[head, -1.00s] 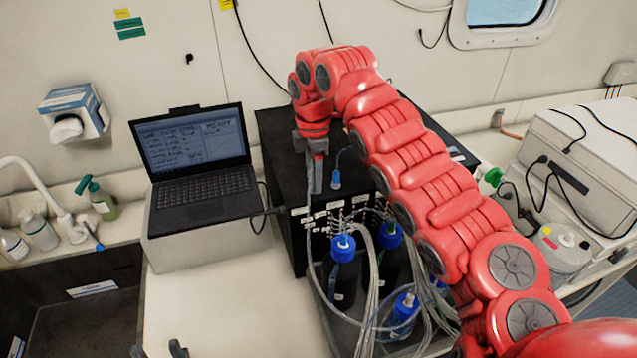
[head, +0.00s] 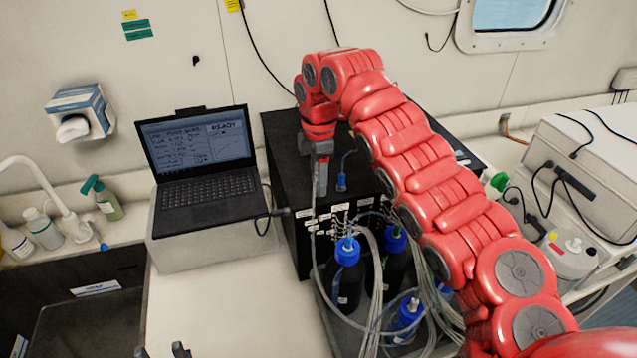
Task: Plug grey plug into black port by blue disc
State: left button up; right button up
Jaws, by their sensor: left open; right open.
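My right gripper (head: 320,190) is open and points down in front of the upper front edge of the black box (head: 285,150). A grey cable (head: 312,245) runs up beside its fingers. The grey plug cannot be made out apart from the gripper and cable. A small blue piece (head: 341,182) on a thin dark cable shows just right of the fingers. I cannot tell whether it is the blue disc. The black port is not discernible. My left gripper (head: 160,351) is open and empty at the bottom edge, over the white bench; only its fingertips show.
Blue-capped bottles (head: 346,285) with many tubes stand in a tray before the box. A laptop (head: 200,150) sits on a white block to the left. My red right arm hides the box's right part. The white bench (head: 220,310) is clear at front centre.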

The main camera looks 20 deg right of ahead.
dwell(0.4)
grip_shut()
dwell(0.9)
jog(key=shift+w+r, duration=0.1)
jog(key=shift+r, duration=0.05)
dwell(0.6)
jog(key=shift+r, duration=0.2)
jog(key=shift+r+p, duration=0.4)
jog(key=shift+r, duration=0.15)
jog(key=shift+r+p, duration=0.85)
jog(key=shift+r, duration=0.35)
jog(key=shift+r+p, duration=0.95)
jog(key=shift+p, duration=0.05)
